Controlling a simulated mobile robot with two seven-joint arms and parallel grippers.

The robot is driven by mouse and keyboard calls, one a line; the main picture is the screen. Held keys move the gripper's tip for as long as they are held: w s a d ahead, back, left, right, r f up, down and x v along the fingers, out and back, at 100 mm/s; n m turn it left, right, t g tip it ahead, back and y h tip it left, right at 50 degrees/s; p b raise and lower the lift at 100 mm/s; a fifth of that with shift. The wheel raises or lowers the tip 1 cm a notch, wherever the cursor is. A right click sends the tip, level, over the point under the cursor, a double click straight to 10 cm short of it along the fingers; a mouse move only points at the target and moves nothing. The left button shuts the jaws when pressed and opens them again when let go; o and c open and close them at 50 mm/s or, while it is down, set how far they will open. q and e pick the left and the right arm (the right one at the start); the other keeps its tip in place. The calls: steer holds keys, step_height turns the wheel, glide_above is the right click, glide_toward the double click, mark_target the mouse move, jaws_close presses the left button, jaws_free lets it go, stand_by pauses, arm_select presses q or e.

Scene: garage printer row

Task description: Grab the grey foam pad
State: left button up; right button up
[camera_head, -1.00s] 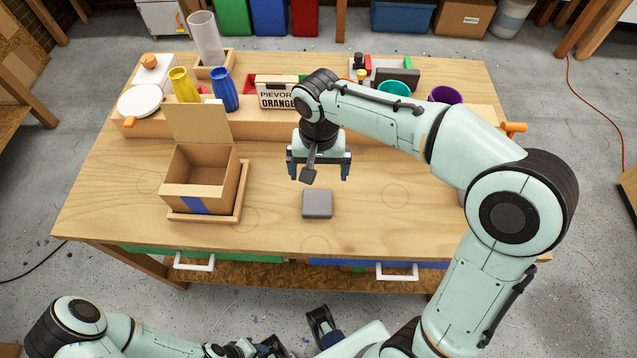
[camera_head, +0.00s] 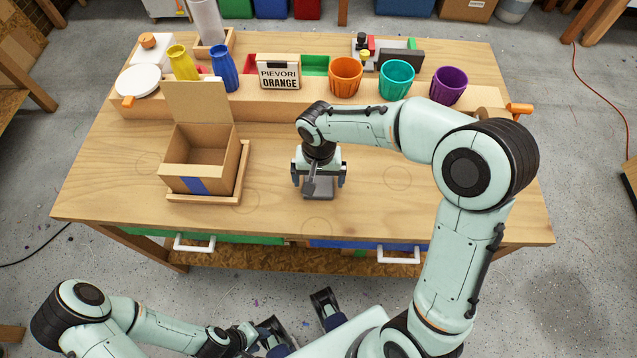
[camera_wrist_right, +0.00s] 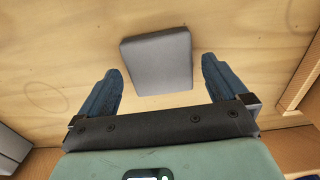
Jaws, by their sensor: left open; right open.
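The grey foam pad (camera_head: 319,192) lies flat on the wooden table, partly hidden under my right gripper in the head view. In the right wrist view the pad (camera_wrist_right: 158,62) is a grey rounded square, just beyond and between the lines of the two blue fingers. My right gripper (camera_head: 319,184) is open and empty, pointing down over the pad; the right wrist view also shows its fingers (camera_wrist_right: 161,80) spread apart on either side. My left gripper (camera_head: 298,317) is open and empty, low in front of the table.
An open cardboard box (camera_head: 199,181) stands on a wooden tray (camera_head: 241,178) left of the pad. A raised shelf at the back holds orange (camera_head: 345,77), teal (camera_head: 397,80) and purple (camera_head: 448,86) cups and a labelled sign (camera_head: 279,74). The table right of the pad is clear.

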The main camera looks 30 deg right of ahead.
steer(key=shift+f, duration=0.45)
steer(key=shift+c, duration=0.3)
steer(key=c, duration=0.9)
steer(key=shift+r, duration=0.15)
